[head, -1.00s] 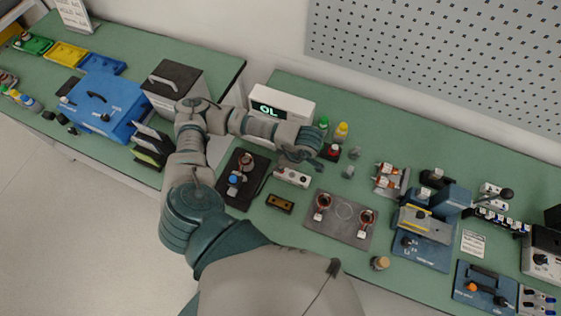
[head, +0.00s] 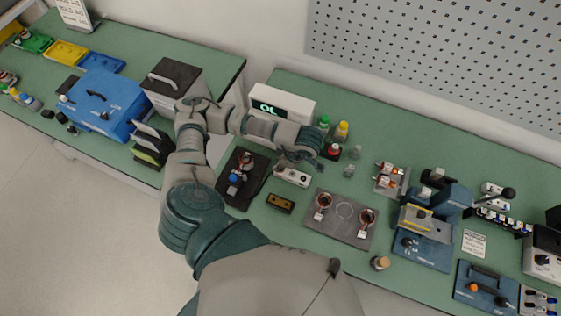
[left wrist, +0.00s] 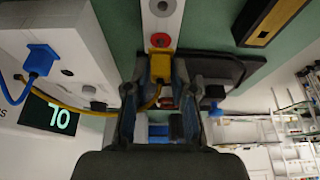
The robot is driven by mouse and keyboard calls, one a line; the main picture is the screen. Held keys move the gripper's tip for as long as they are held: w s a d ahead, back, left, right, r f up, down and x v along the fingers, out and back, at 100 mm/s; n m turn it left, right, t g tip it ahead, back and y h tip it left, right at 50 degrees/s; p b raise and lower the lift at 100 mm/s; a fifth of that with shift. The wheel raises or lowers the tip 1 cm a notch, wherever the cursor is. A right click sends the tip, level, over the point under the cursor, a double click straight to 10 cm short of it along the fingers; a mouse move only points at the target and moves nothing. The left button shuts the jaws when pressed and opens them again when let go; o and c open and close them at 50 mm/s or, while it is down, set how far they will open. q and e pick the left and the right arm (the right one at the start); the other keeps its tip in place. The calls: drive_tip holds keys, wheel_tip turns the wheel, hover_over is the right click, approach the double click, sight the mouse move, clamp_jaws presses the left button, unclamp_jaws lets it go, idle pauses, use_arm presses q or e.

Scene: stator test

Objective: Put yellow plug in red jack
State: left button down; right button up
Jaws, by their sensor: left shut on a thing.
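My left gripper (head: 300,158) reaches over the white jack block (head: 292,176) in the head view. In the left wrist view its two fingers (left wrist: 160,100) are shut on the yellow plug (left wrist: 160,68). A yellow cable trails from the plug to the left. The plug's front end is at a red round jack (left wrist: 160,40) on the white block. I cannot tell whether it is inserted or only touching. A grey ringed jack (left wrist: 162,7) lies farther up the block. My right gripper is not in view.
The white meter (head: 282,103) stands behind the gripper; a blue plug (left wrist: 40,60) is on it. A dark plate (head: 228,198) lies left of the block, a small black-yellow case (head: 280,203) in front. Bottles (head: 341,132) stand behind right. A coil plate (head: 343,232) is to the right.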

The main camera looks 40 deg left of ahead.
use_arm(q)
drive_tip(key=shift+f+b, duration=0.4)
drive_tip(key=shift+b, duration=0.05)
idle(0.7)
drive_tip(key=shift+f, duration=0.2)
drive_tip(key=shift+b, duration=0.3)
drive_tip(key=shift+f, duration=0.3)
drive_tip(key=c, duration=0.9)
unclamp_jaws()
drive_tip(key=shift+r, duration=0.1)
